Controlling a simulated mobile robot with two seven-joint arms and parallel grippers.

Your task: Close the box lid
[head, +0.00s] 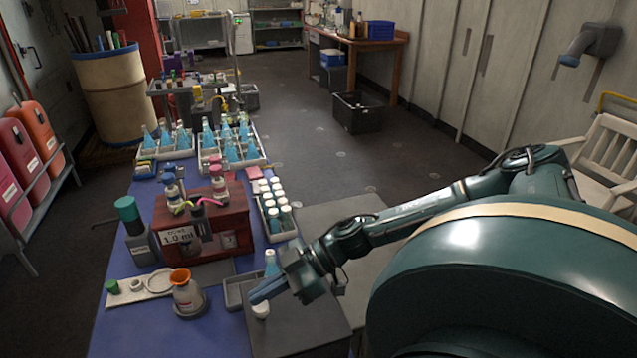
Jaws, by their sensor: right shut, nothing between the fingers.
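A dark grey box-like block (305,335) stands at the front right of the blue table, its flat top facing up. I cannot tell whether this is the task's box or where its lid is. A lighter grey flat panel (330,212) lies behind it, beside the table, partly hidden by my right arm. My right gripper (258,298) reaches in from the right, its blue fingers shut and empty, pointing left above the block's far left part. A small white-capped piece (261,311) shows just below the fingertips; contact is unclear. My left gripper is out of view.
The blue table (135,325) holds a red-brown dispenser (205,228), an orange-topped flask (187,295), a green-capped bottle (137,232), a small grey tray (232,294) and racks of blue flasks (232,150). A white chair (608,150) stands right. The floor beyond is mostly clear.

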